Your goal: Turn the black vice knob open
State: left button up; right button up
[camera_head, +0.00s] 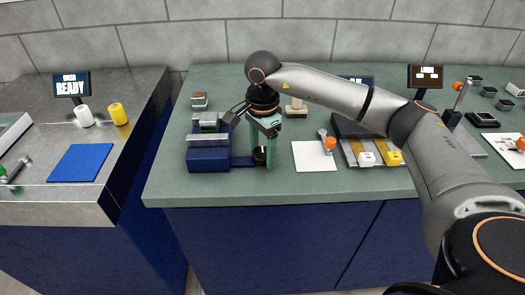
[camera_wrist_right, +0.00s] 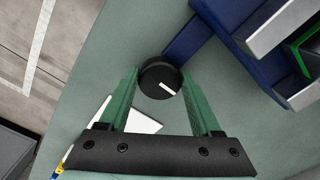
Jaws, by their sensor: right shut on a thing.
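The blue vice (camera_head: 208,160) with grey metal jaws stands at the left part of the green-topped counter. Its blue bar runs right to the round black vice knob (camera_head: 259,156). In the right wrist view the black knob (camera_wrist_right: 157,74) bears a white mark, at a slant toward the lower right of its face. My right gripper (camera_head: 263,162) points down, and its green fingers are shut on the knob, one at each side; this shows in the right wrist view (camera_wrist_right: 160,82). Part of the knob is hidden by the fingers in the head view. My left gripper is not in view.
A tray with white and yellow blocks (camera_head: 394,158) is further right. A stamp-like block (camera_head: 296,107) and a small brown-topped block (camera_head: 199,99) stand behind.

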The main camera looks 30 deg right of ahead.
aim_at(263, 153)
jog(key=shift+r, duration=0.1)
jog(key=o, duration=1.4)
jog(key=shift+c, duration=0.2)
notch_tip(263, 153, up, 12)
jog(key=shift+r, duration=0.2)
